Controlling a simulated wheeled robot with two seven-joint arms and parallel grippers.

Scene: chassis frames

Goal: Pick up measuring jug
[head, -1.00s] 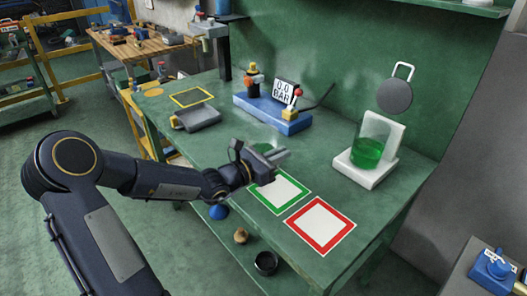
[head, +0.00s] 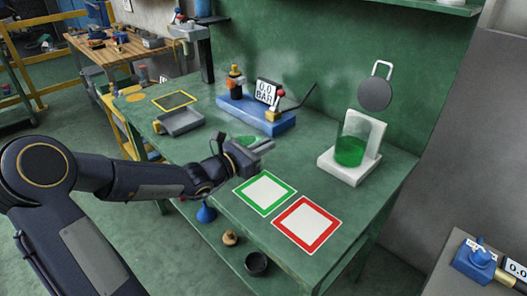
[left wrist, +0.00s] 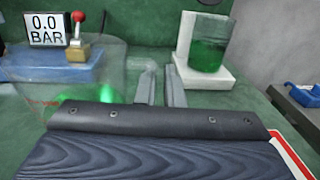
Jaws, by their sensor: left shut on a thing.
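The measuring jug (left wrist: 75,80) is clear, with faint red marks and green showing low in it. It fills the left of the left wrist view, and its clear handle (left wrist: 147,82) is at the fingers. My left gripper (left wrist: 160,84) is shut on this handle. In the head view my left gripper (head: 264,147) is over the green bench behind the green-bordered square, and the jug (head: 246,140) is mostly hidden behind it. I cannot tell whether the jug touches the bench. My right gripper is not in view.
A glass of green liquid (head: 350,151) stands on a white stand (head: 328,166) at the right. A blue-based gauge unit (head: 268,122) and a grey tray (head: 181,124) are behind. Green-bordered (head: 265,192) and red-bordered (head: 306,223) squares in front are empty.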

